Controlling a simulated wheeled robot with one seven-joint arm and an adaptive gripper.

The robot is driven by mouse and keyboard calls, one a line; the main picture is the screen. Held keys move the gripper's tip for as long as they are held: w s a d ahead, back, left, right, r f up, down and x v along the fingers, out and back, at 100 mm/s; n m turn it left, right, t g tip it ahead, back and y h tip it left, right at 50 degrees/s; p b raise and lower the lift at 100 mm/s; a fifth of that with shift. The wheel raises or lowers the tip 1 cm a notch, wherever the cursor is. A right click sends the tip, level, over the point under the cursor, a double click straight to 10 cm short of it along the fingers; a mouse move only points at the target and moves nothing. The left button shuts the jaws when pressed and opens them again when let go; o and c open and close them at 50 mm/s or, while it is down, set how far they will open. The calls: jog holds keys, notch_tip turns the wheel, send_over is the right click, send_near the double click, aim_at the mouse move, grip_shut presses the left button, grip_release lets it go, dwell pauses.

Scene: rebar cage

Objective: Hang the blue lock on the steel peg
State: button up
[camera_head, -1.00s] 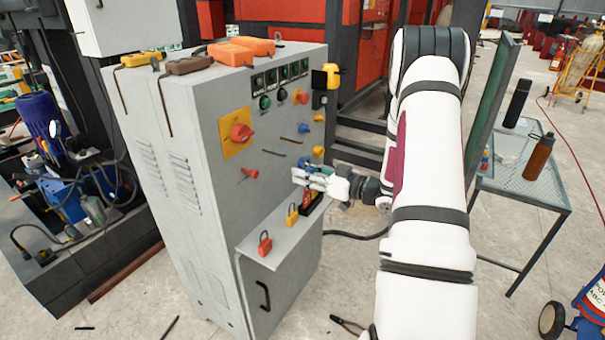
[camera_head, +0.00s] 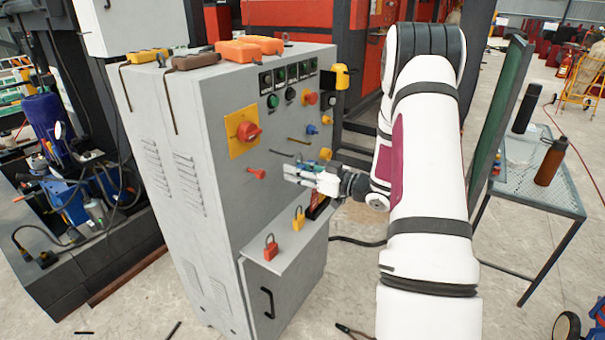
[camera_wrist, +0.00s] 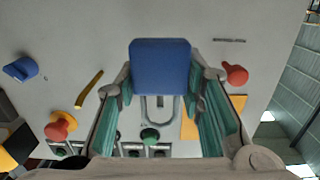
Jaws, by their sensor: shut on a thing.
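My gripper (camera_head: 288,172) is in front of the control cabinet's panel. In the wrist view my gripper (camera_wrist: 163,92) is shut on the blue lock (camera_wrist: 160,66), one finger on each side. The lock's grey shackle (camera_wrist: 160,108) points down in that picture, toward the green button. In the head view the lock is hard to make out. A thin grey peg, seemingly the steel peg (camera_head: 281,154), sticks out of the panel just above and left of my gripper. I cannot make it out in the wrist view, and the shackle shows around no peg.
A brass peg (camera_head: 298,140) and a red peg (camera_head: 256,173) flank the grey one. A red rotary knob (camera_head: 248,131) is above. A red lock (camera_head: 271,248) and a yellow lock (camera_head: 298,218) are on the ledge (camera_head: 285,254) below. A mesh table (camera_head: 545,196) stands right.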

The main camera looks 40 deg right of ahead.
jog(key=shift+b+x, duration=0.75)
jog(key=shift+x, duration=1.4)
jog(key=shift+f, duration=0.25)
jog(key=o, duration=1.3)
jog(key=v, duration=1.2)
